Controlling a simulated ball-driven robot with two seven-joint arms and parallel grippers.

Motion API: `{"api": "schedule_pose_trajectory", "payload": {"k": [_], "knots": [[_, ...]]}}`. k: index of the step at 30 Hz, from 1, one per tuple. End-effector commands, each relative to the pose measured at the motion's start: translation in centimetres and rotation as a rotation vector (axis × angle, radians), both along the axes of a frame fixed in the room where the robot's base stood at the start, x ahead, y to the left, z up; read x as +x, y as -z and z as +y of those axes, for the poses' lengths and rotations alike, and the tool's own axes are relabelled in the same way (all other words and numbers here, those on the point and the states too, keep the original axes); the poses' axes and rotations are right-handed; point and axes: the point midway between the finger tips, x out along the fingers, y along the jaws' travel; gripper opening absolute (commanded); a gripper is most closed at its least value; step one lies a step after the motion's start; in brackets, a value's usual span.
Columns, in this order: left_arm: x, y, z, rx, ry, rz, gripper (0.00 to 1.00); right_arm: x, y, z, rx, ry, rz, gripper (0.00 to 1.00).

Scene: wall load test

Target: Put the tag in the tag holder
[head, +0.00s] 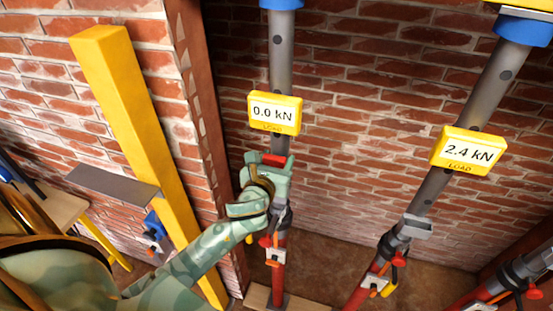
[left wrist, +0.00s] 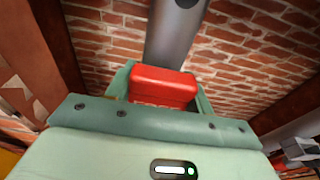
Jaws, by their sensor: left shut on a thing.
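The tag is a small red block (head: 274,159), held upright between the fingers of my left gripper (head: 276,164). It also shows in the left wrist view (left wrist: 162,84), with a green finger on each side of it. My left gripper is shut on it in front of the left grey post (head: 280,60), below the 0.0 kN load display. I cannot tell if the tag touches the post. A grey open-topped holder (head: 415,227) sits on the right post. Any holder on the left post is hidden behind my gripper. My right gripper is not in view.
Yellow load displays sit on both posts, 0.0 kN (head: 275,113) and 2.4 kN (head: 468,151). A yellow beam (head: 130,120) leans at the left near a grey shelf plate (head: 112,186). A brick wall stands behind. Red lower props with clamps stand below.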

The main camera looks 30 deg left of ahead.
Motion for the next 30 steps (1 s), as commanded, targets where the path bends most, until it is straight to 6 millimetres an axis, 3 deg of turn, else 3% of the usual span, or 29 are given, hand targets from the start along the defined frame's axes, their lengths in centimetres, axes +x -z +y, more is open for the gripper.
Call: {"api": "schedule_pose_trajectory", "payload": {"k": [30], "knots": [[-0.02, 0.04, -0.02, 0.0, 0.001, 0.0, 0.3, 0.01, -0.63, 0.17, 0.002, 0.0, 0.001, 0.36]]}}
